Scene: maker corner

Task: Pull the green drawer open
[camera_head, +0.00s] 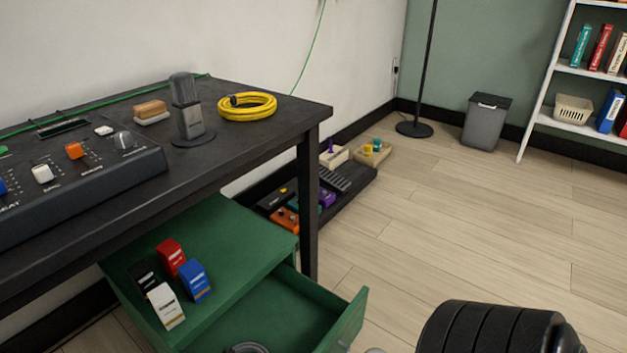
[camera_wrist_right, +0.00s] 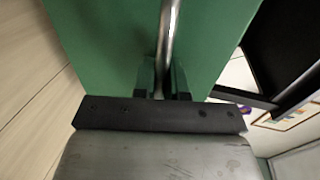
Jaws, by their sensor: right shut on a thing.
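The green drawer (camera_head: 352,318) is pulled out from the green cabinet (camera_head: 235,235) under the black table, and its inside shows. In the right wrist view, the drawer's green front (camera_wrist_right: 100,45) fills much of the picture, with a metal bar handle (camera_wrist_right: 170,25) running down it. My right gripper (camera_wrist_right: 163,78) is shut on this handle, one finger on each side. In the head view, the gripper itself is out of frame; a black ribbed part of my arm shows at the bottom right. My left gripper is in neither view.
Several small boxes, including a red one (camera_head: 170,258) and a blue one (camera_head: 195,280), stand on the cabinet top. A dark round thing (camera_head: 247,348) lies in the drawer, partly cut off. The black table (camera_head: 250,135) stands above. The wooden floor (camera_head: 450,230) to the right is clear.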

